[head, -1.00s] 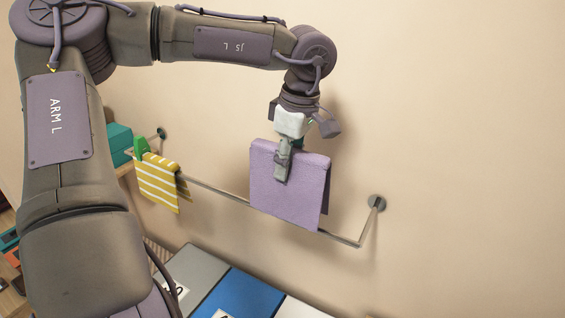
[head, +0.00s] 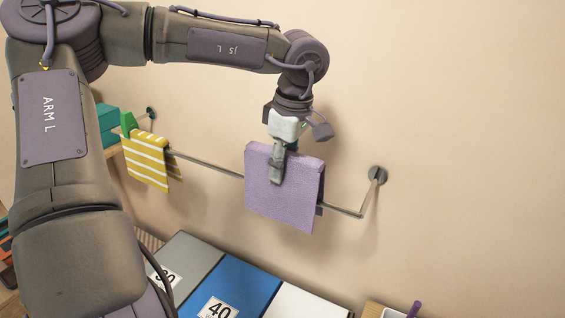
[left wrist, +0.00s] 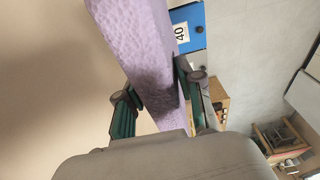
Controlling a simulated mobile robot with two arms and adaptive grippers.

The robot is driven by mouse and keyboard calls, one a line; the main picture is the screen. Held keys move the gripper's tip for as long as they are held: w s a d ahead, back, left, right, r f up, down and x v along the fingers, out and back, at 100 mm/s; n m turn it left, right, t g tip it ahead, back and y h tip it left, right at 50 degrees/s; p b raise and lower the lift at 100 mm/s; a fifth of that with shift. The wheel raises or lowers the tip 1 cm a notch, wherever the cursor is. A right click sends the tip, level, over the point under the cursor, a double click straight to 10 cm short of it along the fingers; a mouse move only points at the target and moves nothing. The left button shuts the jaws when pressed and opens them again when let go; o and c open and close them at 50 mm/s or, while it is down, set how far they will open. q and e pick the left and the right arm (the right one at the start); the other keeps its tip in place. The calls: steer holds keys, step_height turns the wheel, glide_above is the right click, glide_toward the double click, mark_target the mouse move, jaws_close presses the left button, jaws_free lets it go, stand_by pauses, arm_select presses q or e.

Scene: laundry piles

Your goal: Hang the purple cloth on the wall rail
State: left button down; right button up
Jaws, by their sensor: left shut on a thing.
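The purple cloth (head: 284,203) is folded over with two flaps hanging down, at the right part of the wall rail (head: 208,162). The rail runs in at its left side and comes out at its right side, below the top fold. I cannot tell whether the rail lies between the flaps. My left gripper (head: 278,168) is shut on the cloth's top edge from above. In the left wrist view the cloth (left wrist: 140,40) runs between the two fingers (left wrist: 160,98). My right gripper is not in view.
A round wall mount (head: 377,175) holds the rail's right end. Grey, blue (head: 236,288) and white lids stand below. The wall to the right is bare.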

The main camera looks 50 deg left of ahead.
mark_target(283, 189)
arm_select(q)
steer(key=shift+f+b, duration=2.3)
steer(key=shift+f, duration=0.65)
steer(key=c, duration=0.7)
jaws_free()
steer(key=shift+o, duration=0.2)
steer(key=r, duration=0.4)
steer(key=d+r, duration=0.1)
steer(key=r, duration=0.7)
steer(key=shift+w+d, duration=0.3)
steer(key=shift+d, duration=0.1)
